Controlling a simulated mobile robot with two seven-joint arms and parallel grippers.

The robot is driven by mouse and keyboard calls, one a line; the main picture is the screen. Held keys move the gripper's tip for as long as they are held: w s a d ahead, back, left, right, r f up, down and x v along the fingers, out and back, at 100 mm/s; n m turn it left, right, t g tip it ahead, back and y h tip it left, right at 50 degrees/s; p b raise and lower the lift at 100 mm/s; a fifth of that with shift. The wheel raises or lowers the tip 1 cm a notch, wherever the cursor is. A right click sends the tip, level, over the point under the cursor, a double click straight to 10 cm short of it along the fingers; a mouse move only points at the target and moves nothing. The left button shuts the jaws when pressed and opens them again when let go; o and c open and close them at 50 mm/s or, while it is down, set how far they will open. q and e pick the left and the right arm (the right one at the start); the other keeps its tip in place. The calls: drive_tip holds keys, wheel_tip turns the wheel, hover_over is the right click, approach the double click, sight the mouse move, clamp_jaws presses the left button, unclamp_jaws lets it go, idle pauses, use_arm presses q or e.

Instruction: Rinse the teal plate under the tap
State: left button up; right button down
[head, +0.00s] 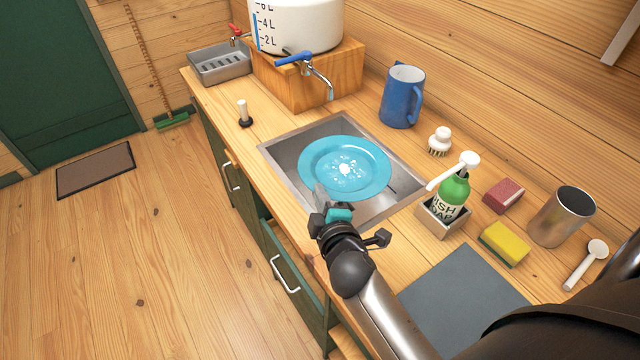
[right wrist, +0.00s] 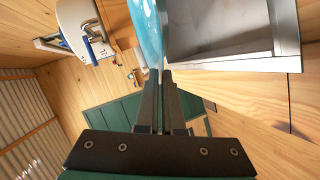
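The teal plate (head: 345,185) is over the sink basin (head: 385,208), its face up toward the head camera, with a white patch and specks at its middle. My right gripper (head: 325,198) is at the plate's near rim. In the right wrist view the fingers (right wrist: 166,76) are close together with the plate's edge (right wrist: 147,30) at their tips, so the gripper looks shut on the rim. The tap (head: 318,78), with a blue lever, sticks out from the white water tank (head: 300,25), beyond the plate. No clear stream reaches the plate. My left gripper is out of view.
The tank stands on a wooden block (head: 335,80). A blue jug (head: 402,97) and a brush (head: 439,141) stand behind the sink. The green soap bottle (head: 453,196), yellow sponge (head: 504,243) and metal cup (head: 562,217) are to the right. A grey mat (head: 465,300) lies nearer.

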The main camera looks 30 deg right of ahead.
sight(316, 180)
drive_tip(key=shift+d+r+b+x, duration=0.15)
drive_tip(key=shift+b+x, duration=0.3)
drive_tip(key=shift+x, duration=0.75)
drive_tip(key=shift+d+r+b+x, duration=0.1)
drive_tip(key=shift+b+x, duration=0.35)
drive_tip(key=shift+x, duration=0.8)
drive_tip(key=x, duration=0.1)
drive_tip(key=b+x, duration=0.1)
drive_tip(key=x, duration=0.1)
drive_tip(key=b+x, duration=0.1)
drive_tip(key=x, duration=0.1)
drive_tip(key=shift+d+r, duration=0.25)
drive_tip(key=shift+d+r+b+x, duration=0.15)
drive_tip(key=shift+b+x, duration=0.25)
drive_tip(key=shift+x, duration=0.65)
drive_tip(key=shift+d+r+b+x, duration=0.15)
drive_tip(key=shift+b+x, duration=0.25)
drive_tip(key=shift+x, duration=0.7)
